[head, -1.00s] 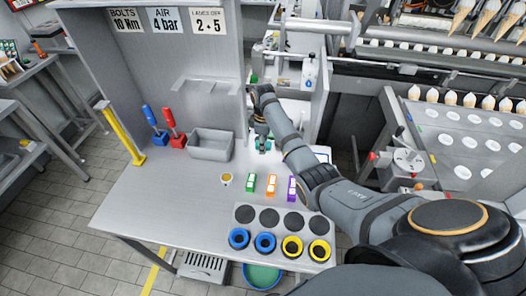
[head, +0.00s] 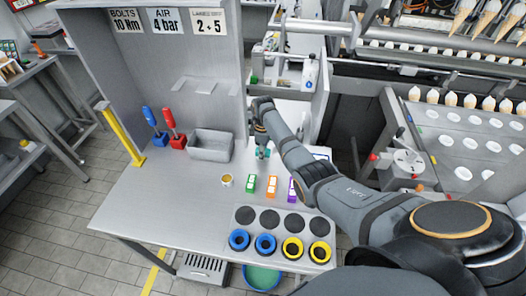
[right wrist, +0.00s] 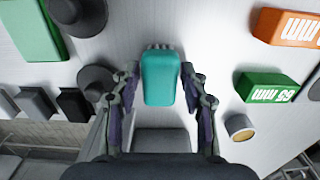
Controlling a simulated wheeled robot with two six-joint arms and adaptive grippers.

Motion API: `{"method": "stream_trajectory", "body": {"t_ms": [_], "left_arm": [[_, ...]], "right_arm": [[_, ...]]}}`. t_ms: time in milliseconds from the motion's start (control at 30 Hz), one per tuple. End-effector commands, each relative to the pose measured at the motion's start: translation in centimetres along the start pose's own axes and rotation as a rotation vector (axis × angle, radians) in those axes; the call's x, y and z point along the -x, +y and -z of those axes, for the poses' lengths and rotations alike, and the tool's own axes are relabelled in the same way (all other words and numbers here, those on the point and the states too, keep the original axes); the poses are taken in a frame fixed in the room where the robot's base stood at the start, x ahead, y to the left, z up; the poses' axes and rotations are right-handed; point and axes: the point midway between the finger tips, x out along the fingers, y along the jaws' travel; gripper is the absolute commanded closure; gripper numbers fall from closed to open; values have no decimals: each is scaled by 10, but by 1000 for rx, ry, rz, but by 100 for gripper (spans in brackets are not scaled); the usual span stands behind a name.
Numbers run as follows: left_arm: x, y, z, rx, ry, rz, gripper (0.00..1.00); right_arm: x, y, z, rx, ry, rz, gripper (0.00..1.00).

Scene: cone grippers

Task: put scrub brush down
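The scrub brush (right wrist: 161,82) is a teal block with pale bristles at its far edge, in the middle of the right wrist view. My right gripper (right wrist: 160,74) has one finger on each side of it, with a narrow gap showing at both sides, so it looks open around the brush. In the head view my right gripper (head: 262,148) points down at the back right of the grey table (head: 180,195), and only a small teal bit shows there. Whether the brush rests fully on the table is hard to tell. My left gripper is out of view.
Green (head: 249,185), orange (head: 271,186) and purple boxes stand in front of the gripper, with a small yellow cup (head: 227,180) beside them. A grey bin (head: 211,145) is to the left. A rack with round holes (head: 244,224) lies at the front. The left table half is clear.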

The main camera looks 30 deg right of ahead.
Motion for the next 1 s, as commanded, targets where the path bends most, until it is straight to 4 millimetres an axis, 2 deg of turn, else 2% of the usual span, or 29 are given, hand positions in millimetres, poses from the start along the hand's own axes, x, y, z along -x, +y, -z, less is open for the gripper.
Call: {"method": "stream_trajectory", "body": {"t_ms": [300, 433, 800, 1000], "left_arm": [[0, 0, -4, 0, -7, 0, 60], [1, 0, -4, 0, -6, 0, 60], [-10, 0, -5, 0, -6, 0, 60], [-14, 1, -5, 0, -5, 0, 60]], "right_arm": [[1, 0, 0, 0, 0, 0, 45], [11, 1, 0, 0, 1, -1, 45], [94, 1, 0, 0, 2, -4, 45], [119, 0, 0, -1, 0, 0, 45]]}}
